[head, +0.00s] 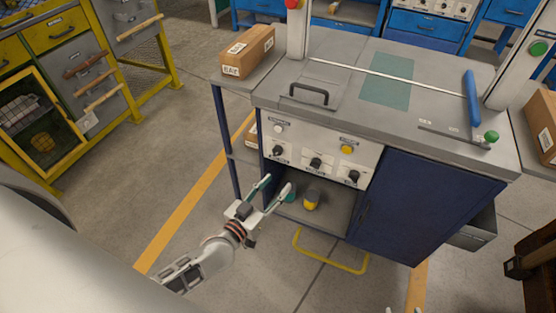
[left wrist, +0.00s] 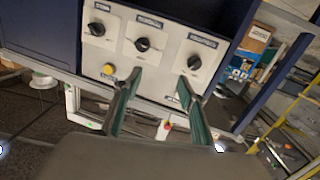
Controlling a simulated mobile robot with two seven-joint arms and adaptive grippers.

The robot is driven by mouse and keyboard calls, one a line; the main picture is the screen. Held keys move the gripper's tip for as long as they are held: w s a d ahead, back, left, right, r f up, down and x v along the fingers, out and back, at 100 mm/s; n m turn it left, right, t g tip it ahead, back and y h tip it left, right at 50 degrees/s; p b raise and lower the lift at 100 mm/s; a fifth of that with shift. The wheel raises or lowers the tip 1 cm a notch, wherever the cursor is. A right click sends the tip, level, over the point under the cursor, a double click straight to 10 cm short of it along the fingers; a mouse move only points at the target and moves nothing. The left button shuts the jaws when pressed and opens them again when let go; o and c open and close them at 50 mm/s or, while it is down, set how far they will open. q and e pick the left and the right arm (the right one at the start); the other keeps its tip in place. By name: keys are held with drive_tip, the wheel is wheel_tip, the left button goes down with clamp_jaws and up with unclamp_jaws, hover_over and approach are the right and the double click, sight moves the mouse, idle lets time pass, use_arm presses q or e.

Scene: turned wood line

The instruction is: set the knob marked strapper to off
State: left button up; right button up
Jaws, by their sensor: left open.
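Three black knobs sit in a row on the pale front panel of the workbench: a left knob (head: 278,150), a middle knob (head: 316,163) and a right knob (head: 353,176). The left wrist view shows them upside down, as the left knob (left wrist: 194,62), the middle knob (left wrist: 142,44) and the right knob (left wrist: 97,29). Their labels are too small to read, so I cannot tell which is the strapper. My left gripper (head: 275,188) is open and empty, below and in front of the left knob, apart from the panel.
A yellow button (head: 346,149) and a white button (head: 278,128) are above the knobs. An open shelf below holds a yellow cup-like item (head: 311,201). A blue cabinet door (head: 410,205) is to the right. A yellow floor rail (head: 330,258) stands out below the shelf.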

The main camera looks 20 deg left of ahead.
sight(275, 155)
use_arm(q)
drive_tip(key=w+a+f+n+y+b, duration=0.1)
drive_tip(key=w+a, duration=0.1)
drive_tip(key=w, duration=0.2)
drive_tip(key=w+a+n+y+b, duration=0.1)
drive_tip(key=w+a, duration=0.1)
drive_tip(key=w, duration=0.2)
drive_tip(key=w+a+f+t+y+b, duration=0.1)
drive_tip(key=w+a, duration=0.1)
drive_tip(key=w, duration=0.2)
drive_tip(key=shift+f+n, duration=0.3)
drive_tip(key=shift+n, duration=0.1)
drive_tip(key=shift+w, duration=0.3)
drive_tip(key=shift+w+r, duration=0.15)
drive_tip(key=shift+w, duration=0.15)
drive_tip(key=c, duration=1.1)
use_arm(e)
drive_tip(key=shift+s+a+f, duration=0.1)
drive_tip(key=shift+f, duration=0.55)
drive_tip(key=shift+s+a+f, duration=0.1)
drive_tip(key=shift+f, duration=0.5)
